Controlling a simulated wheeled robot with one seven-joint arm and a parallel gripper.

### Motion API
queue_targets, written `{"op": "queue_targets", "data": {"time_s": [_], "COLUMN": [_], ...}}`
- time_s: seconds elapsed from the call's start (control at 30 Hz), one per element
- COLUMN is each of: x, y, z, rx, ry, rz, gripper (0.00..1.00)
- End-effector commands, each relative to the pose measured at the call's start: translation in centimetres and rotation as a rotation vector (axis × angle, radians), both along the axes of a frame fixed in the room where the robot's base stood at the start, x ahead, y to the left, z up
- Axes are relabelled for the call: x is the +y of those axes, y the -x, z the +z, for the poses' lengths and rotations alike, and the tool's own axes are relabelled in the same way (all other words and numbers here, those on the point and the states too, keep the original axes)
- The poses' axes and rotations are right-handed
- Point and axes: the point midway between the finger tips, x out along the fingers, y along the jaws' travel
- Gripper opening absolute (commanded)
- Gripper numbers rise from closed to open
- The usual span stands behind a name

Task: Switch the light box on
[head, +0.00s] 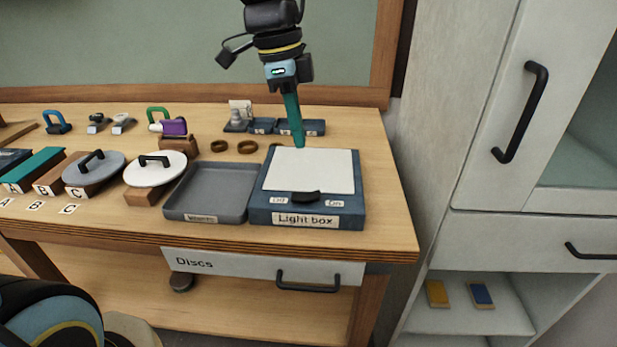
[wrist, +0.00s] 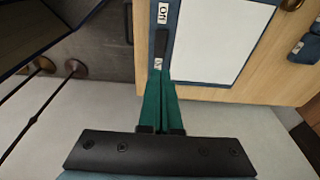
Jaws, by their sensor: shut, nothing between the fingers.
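The light box (head: 357,205) is a blue box with a pale top panel (head: 312,170), at the right end of the workbench. Its black switch (head: 306,197) lies on the front rim between the "Off" and "On" labels. The switch (wrist: 161,43) and both labels also show in the wrist view; which way it is set I cannot tell. My gripper (head: 298,146) has long teal fingers, shut and empty, pointing down over the box's back part in the head view. In the wrist view my fingertips (wrist: 158,72) appear close to the "On" label, seemingly above it.
A grey tray (head: 211,214) stands directly left of the light box. Brown rings (head: 247,147) and blue blocks (head: 314,127) lie behind it. A tall cabinet (head: 440,130) stands right of the bench.

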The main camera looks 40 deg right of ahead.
Motion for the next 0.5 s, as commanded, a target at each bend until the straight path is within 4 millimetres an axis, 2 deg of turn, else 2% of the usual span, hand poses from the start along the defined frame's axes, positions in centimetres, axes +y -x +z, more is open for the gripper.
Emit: {"op": "queue_targets", "data": {"time_s": [0.3, 0.5], "x": [-0.8, -1.2], "y": [0.9, 1.1], "z": [-6.4, -9.1], "rx": [0.005, 0.002], "ry": [-0.005, -0.003], "rz": [-0.002, -0.001], "gripper": [0.0, 0.0]}}
